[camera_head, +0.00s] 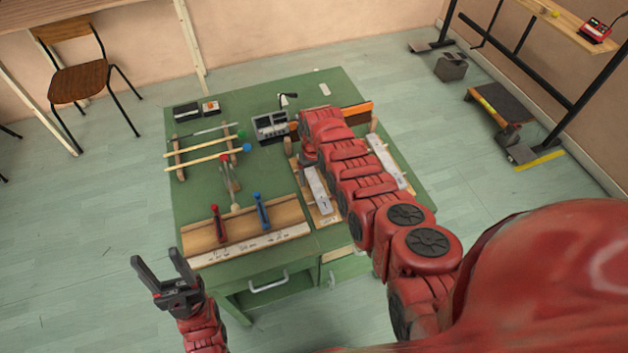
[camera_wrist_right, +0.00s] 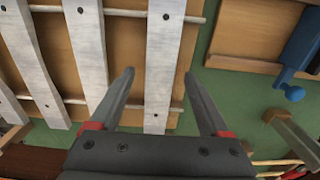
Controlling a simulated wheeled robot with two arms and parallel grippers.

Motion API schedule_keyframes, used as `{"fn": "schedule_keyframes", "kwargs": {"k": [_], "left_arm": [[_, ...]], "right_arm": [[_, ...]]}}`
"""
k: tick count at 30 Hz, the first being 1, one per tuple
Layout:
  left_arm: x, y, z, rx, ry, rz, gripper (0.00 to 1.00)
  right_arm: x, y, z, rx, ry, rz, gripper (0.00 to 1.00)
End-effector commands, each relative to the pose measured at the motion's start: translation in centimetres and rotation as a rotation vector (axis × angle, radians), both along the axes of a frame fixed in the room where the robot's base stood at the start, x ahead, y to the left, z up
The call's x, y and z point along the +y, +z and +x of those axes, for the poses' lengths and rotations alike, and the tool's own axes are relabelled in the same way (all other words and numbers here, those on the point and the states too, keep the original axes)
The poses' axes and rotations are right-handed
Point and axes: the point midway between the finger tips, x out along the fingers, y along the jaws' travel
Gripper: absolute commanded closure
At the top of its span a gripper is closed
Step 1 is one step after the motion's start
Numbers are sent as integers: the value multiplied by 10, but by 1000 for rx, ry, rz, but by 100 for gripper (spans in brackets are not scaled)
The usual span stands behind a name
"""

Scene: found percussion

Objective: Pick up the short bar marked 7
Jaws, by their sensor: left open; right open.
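Pale metal bars lie on a wooden frame (camera_head: 407,183) at the table's right side. The leftmost bar in the head view (camera_head: 318,190) has a small dark mark near its front end, too small to read surely. My right gripper points down over this frame, mostly hidden by my arm in the head view. In the right wrist view it (camera_wrist_right: 158,78) is open and empty, its fingers on either side of the outermost bar (camera_wrist_right: 163,60). No number shows on the bars there. My left gripper (camera_head: 157,256) is open and empty, off the table's front-left corner.
A wooden board (camera_head: 285,215) with a red clamp (camera_head: 217,223) and a blue clamp (camera_head: 262,210) lies left of the bars. Mallets (camera_head: 195,161) rest on a rack behind it. A grey device (camera_head: 270,127) stands at the back.

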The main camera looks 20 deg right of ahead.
Motion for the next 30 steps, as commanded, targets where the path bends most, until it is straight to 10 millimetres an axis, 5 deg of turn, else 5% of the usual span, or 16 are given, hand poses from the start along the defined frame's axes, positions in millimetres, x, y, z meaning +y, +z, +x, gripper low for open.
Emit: {"fn": "schedule_keyframes", "kwargs": {"k": [6,19,30], "left_arm": [[0,0,0,0,0,0,44],[0,0,0,0,0,0,44],[0,0,0,0,0,0,44]], "right_arm": [[0,0,0,0,0,0,24],[0,0,0,0,-1,0,100],[0,0,0,0,0,0,100]]}}
